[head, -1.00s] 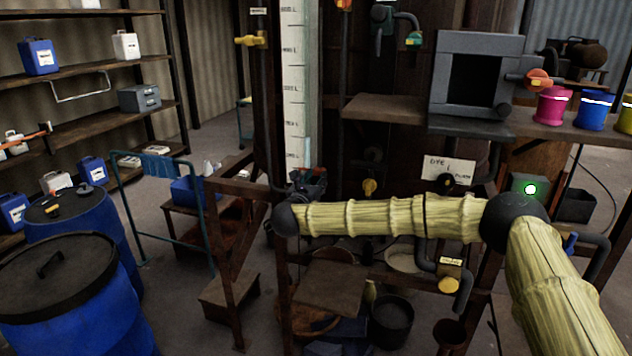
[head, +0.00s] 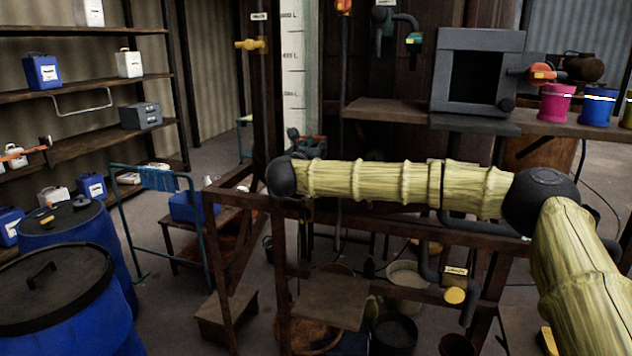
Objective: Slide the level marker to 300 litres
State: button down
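The level scale (head: 293,70) is a tall pale strip with black litre marks, on the vat's front left of centre. Its figures are too small to read surely, and its lower part is hidden behind my arm and gripper. My gripper (head: 309,146) is small and dark in the head view, at the scale's lower visible part, just beyond the dark wrist joint. Its fingers are mostly hidden, so I cannot tell whether it is open or shut, or whether it touches anything. I cannot make out the level marker; it may be hidden behind the gripper.
A yellow-handled valve (head: 250,44) is left of the scale. A wooden shelf (head: 384,111) and a grey box (head: 478,72) are to the right. A brown wooden frame (head: 395,230) stands below my arm. Blue drums (head: 60,290) stand at lower left.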

aim_at(316, 143)
notch_tip(316, 143, up, 10)
jog(key=shift+f+b, duration=0.1)
jog(key=shift+b, duration=1.1)
jog(key=c, duration=1.2)
grip_release()
jog(key=shift+d, duration=0.1)
jog(key=shift+o, duration=0.2)
jog(key=v, duration=1.2)
jog(key=shift+f, duration=0.1)
